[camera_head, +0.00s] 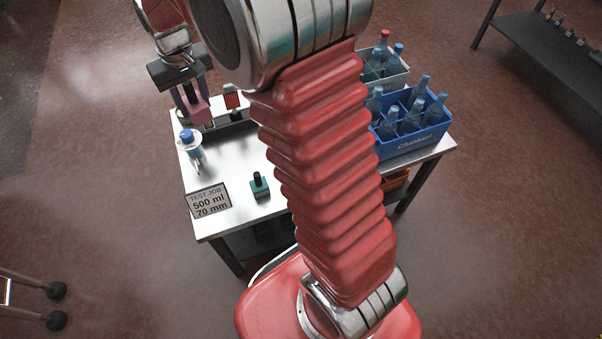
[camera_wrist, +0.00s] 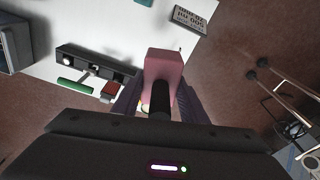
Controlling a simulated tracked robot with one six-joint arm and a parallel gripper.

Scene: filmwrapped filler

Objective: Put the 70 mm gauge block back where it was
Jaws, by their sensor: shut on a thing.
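My gripper (camera_head: 190,98) is shut on a pink block with a black knob, near the back left corner of the table. The pink block (camera_head: 196,111) also shows in the wrist view (camera_wrist: 164,66), between the fingers (camera_wrist: 158,100). No size marking is legible on it, so I cannot tell whether it is the 70 mm one. A dark long holder (camera_wrist: 95,62) lies on the table beside the block in the wrist view; in the head view the dark holder (camera_head: 232,128) is partly hidden behind my arm. Whether the block touches anything is unclear.
A teal block with a black knob (camera_head: 260,187) stands on the metal table (camera_head: 222,165). A blue-capped bottle (camera_head: 192,150) stands at the left edge. A sign (camera_head: 209,201) reads TEST JOB, 500 ml, 70 mm. A blue bottle crate (camera_head: 408,146) stands at the right.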

